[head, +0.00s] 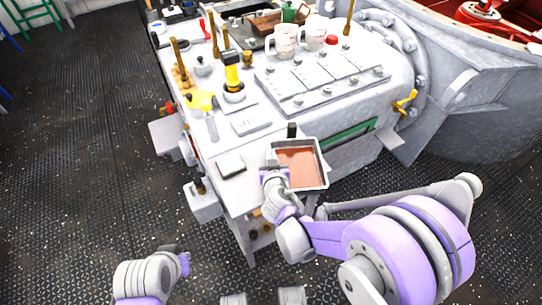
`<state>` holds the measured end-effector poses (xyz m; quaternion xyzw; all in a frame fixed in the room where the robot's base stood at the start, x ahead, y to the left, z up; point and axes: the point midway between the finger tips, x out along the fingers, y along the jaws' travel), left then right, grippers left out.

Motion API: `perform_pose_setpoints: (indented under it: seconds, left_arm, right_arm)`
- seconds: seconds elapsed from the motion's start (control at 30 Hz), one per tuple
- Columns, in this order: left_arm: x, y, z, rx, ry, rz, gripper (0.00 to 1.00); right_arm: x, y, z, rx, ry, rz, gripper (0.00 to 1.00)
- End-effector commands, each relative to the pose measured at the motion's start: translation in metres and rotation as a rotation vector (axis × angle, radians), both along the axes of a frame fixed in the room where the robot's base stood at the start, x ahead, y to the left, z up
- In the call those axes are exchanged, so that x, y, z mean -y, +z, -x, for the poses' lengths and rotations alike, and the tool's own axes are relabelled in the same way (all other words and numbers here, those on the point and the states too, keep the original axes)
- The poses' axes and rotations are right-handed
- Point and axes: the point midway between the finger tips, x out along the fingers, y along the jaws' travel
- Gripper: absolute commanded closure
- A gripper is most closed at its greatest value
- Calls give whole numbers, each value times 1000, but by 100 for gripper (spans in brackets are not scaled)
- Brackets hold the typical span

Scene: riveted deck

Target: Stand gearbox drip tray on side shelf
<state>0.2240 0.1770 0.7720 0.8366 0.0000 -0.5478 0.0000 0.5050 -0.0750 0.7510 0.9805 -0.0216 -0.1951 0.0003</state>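The gearbox drip tray (323,165) is a shallow square tray with pale walls and a reddish-brown inside. It is at the front right corner of the grey machine bench, out past its edge. My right gripper (271,162) is at the tray's left rim and looks shut on it, though its fingertips are partly hidden. My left gripper (180,256) is low at the left, away from the bench and the tray; its fingers are too unclear to read. A small grey side shelf (167,138) sticks out from the bench's left side.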

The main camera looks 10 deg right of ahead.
Motion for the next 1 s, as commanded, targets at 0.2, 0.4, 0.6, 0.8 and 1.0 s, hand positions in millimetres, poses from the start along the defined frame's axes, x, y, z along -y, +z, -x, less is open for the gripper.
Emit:
perform_pose_setpoints:
  seconds: [0.2, 0.4, 0.6, 0.8, 1.0]
  left_arm:
    - [0, 0, 0, 0, 0, 0, 100]
    - [0, -2, 0, -1, 0, 0, 100]
    - [0, -2, 0, -1, 0, 0, 100]
    - [0, 0, 0, 0, 0, 0, 100]
    - [0, 7, 0, 2, 0, 0, 100]
  right_arm:
    - [0, 0, 0, 1, 0, 1, 100]
    - [0, -2, 0, 0, 0, 0, 80]
    - [0, -2, 0, 0, 0, 0, 66]
    - [0, 0, 0, 0, 0, 0, 66]
    - [-1, 12, 22, 1, 1, 0, 66]
